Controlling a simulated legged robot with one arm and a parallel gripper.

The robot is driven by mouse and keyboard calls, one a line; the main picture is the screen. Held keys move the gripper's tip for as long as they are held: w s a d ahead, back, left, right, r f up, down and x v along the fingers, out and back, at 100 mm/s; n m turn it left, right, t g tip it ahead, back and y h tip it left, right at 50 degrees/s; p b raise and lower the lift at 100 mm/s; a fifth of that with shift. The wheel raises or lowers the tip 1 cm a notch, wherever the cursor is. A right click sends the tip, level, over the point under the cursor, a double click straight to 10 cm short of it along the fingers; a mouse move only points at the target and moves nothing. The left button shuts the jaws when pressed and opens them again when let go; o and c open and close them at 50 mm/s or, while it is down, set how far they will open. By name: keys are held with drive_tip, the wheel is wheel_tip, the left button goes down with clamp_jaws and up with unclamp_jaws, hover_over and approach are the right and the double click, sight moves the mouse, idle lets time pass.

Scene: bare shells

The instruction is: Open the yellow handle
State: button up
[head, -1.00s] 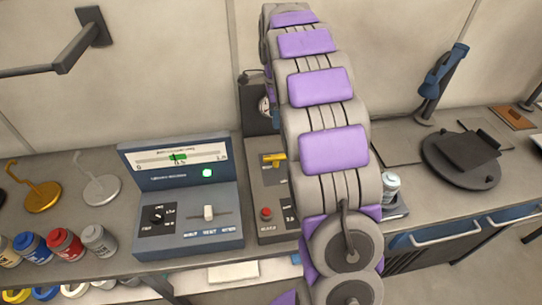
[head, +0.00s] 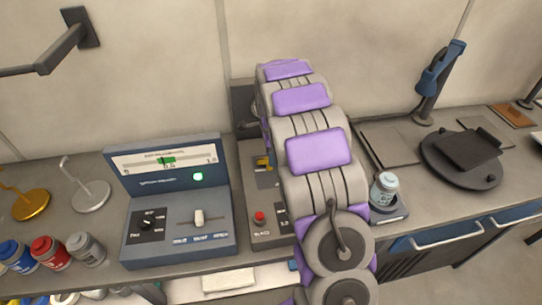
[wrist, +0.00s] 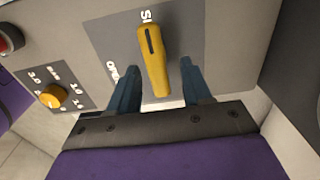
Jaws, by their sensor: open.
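The yellow handle (wrist: 153,60) sits on a dark label plate on the grey panel, with partly hidden lettering beside it. In the wrist view it points down toward my gripper (wrist: 157,78). My gripper is open, with one blue finger on each side of the handle's lower end. I cannot tell whether either finger touches it. In the head view a small part of the yellow handle (head: 263,163) shows left of my arm. My gripper is hidden behind the arm there.
A yellow knob (wrist: 52,96) and a red button (wrist: 8,40) are on the same panel. A blue meter console (head: 170,200) stands to the left. A pale jar (head: 384,190) stands on a small scale at the right. Colored jars stand at far left.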

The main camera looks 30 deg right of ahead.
drive_tip(key=shift+f, duration=0.2)
drive_tip(key=shift+a, duration=0.5)
drive_tip(key=shift+a+r, duration=0.1)
drive_tip(key=shift+c, duration=0.7)
drive_tip(key=shift+d, duration=0.3)
drive_tip(key=c, duration=0.6)
clamp_jaws()
